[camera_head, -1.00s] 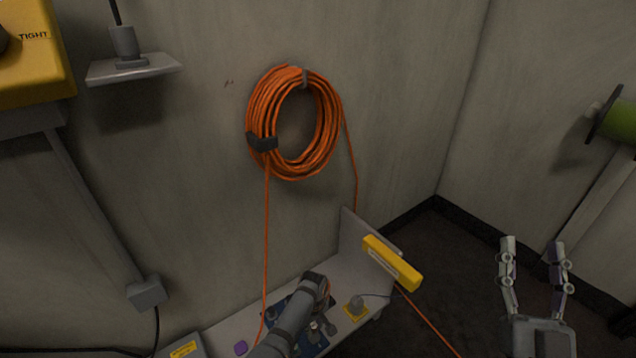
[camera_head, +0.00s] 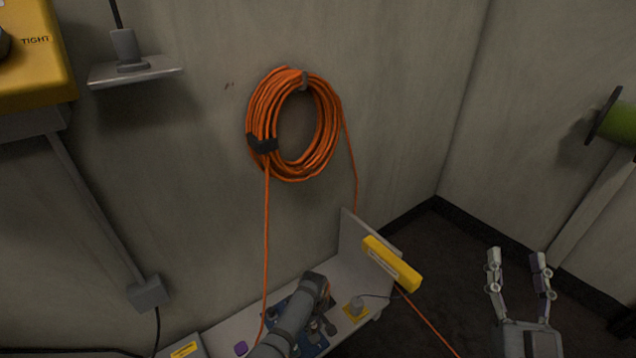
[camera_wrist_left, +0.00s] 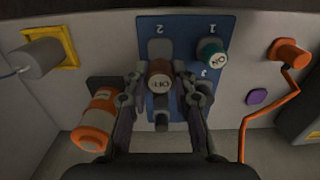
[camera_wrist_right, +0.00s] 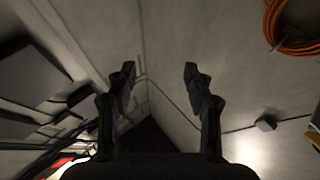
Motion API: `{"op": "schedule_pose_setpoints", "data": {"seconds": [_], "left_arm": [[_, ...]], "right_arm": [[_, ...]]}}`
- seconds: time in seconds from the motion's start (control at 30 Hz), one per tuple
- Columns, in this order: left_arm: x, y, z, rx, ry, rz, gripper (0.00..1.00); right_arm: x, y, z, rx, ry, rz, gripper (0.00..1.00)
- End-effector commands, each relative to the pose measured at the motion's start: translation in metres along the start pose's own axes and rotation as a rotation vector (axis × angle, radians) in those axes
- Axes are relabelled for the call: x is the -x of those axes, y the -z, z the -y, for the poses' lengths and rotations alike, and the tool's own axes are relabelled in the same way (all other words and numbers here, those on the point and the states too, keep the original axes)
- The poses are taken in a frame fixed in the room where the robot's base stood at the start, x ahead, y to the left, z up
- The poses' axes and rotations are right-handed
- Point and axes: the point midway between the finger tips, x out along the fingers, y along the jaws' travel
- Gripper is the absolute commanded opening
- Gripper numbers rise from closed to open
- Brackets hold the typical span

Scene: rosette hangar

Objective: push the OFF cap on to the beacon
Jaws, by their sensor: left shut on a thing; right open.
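The OFF cap (camera_wrist_left: 160,84) is a brownish-red cap with a pale lettered top, over the blue panel (camera_wrist_left: 176,24) in the left wrist view. My left gripper (camera_wrist_left: 158,76) is shut on it, one finger on each side. Whether the cap touches the panel is hard to tell. In the head view my left arm hides the cap. An orange cylinder with a pale band (camera_wrist_left: 96,122) lies left of the gripper; I cannot tell whether it is the beacon. My right gripper (camera_head: 517,258) is open and empty at the lower right of the head view.
A green ON cap (camera_wrist_left: 210,52) stands on the panel close to the right finger. A grey cylinder on a yellow plate (camera_wrist_left: 40,58) and an orange plug (camera_wrist_left: 288,52) flank the panel. A yellow bar (camera_head: 392,263) overhangs the shelf's right end. Orange cable (camera_head: 294,122) hangs on the wall.

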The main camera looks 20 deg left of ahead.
Motion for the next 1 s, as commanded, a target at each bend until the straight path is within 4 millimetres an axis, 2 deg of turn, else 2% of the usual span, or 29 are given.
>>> {"op": "schedule_pose_setpoints", "data": {"seconds": [1.0], "left_arm": [[0.004,0.000,0.000,0.000,0.000,0.000,0.00]], "right_arm": [[0.010,-0.041,0.000,-0.014,-0.003,0.174,0.52]]}}
